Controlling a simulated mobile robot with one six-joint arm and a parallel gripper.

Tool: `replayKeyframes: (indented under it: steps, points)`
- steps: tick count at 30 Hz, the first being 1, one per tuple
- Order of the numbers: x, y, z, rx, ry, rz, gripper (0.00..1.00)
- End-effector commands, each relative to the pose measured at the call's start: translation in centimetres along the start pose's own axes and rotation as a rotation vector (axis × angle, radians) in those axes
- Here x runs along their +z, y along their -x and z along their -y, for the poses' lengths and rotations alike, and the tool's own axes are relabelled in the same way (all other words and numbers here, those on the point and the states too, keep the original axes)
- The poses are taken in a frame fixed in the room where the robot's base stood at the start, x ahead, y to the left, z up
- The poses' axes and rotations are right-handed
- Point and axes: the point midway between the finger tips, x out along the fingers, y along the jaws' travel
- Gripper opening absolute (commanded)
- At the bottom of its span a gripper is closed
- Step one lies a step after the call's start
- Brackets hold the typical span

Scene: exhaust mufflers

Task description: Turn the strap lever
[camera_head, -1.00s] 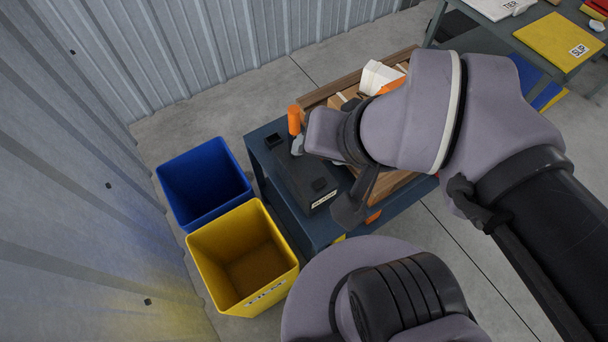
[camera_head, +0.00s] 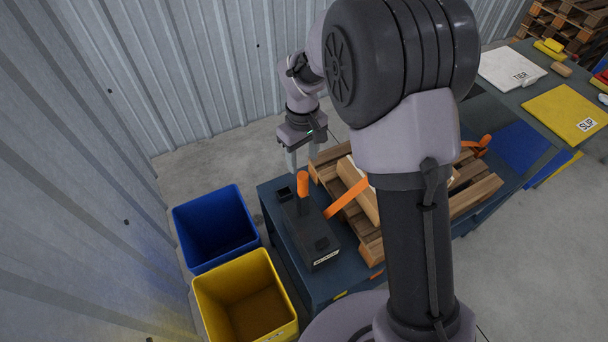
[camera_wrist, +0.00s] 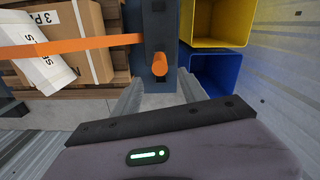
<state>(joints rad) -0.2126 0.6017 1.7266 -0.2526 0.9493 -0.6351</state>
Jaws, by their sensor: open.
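The strap lever is an orange handle (camera_head: 303,183) standing up from the dark ratchet box (camera_head: 318,240) at the left end of the blue-grey table. An orange strap (camera_head: 346,198) runs from the box over cartons on a wooden pallet. My gripper (camera_head: 303,158) points down at the far side of the lever, with its fingers apart and nothing between them. In the wrist view the lever (camera_wrist: 159,65) appears just ahead of the gap between the fingertips (camera_wrist: 160,88). I cannot tell whether a finger touches it.
A blue bin (camera_head: 215,230) and a yellow bin (camera_head: 245,298) stand left of the table. A corrugated metal wall (camera_head: 180,75) is behind. A table with a yellow SLIP board (camera_head: 566,112) and a white TIER board (camera_head: 511,70) is at the right. My arm hides part of the pallet.

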Motion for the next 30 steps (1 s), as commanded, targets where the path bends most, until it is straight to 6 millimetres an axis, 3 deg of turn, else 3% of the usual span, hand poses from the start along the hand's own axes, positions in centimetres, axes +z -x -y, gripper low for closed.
replayKeyframes:
  steps: [1, 6, 12, 17, 24, 30]
  points:
    - [0.1, -2.1, 0.0, -0.001, -0.001, 0.003, 0.50]
    - [0.1, -7.2, 0.0, -0.002, -0.002, 0.004, 0.50]
    - [0.1, -11.4, 0.0, -0.001, -0.003, 0.001, 0.50]
    - [0.0, -12.6, 0.0, 0.000, -0.004, -0.001, 0.50]
    - [0.0, -12.6, 0.0, 0.000, -0.004, -0.001, 0.50]
    - [0.0, -12.6, 0.0, 0.000, -0.004, -0.001, 0.13]
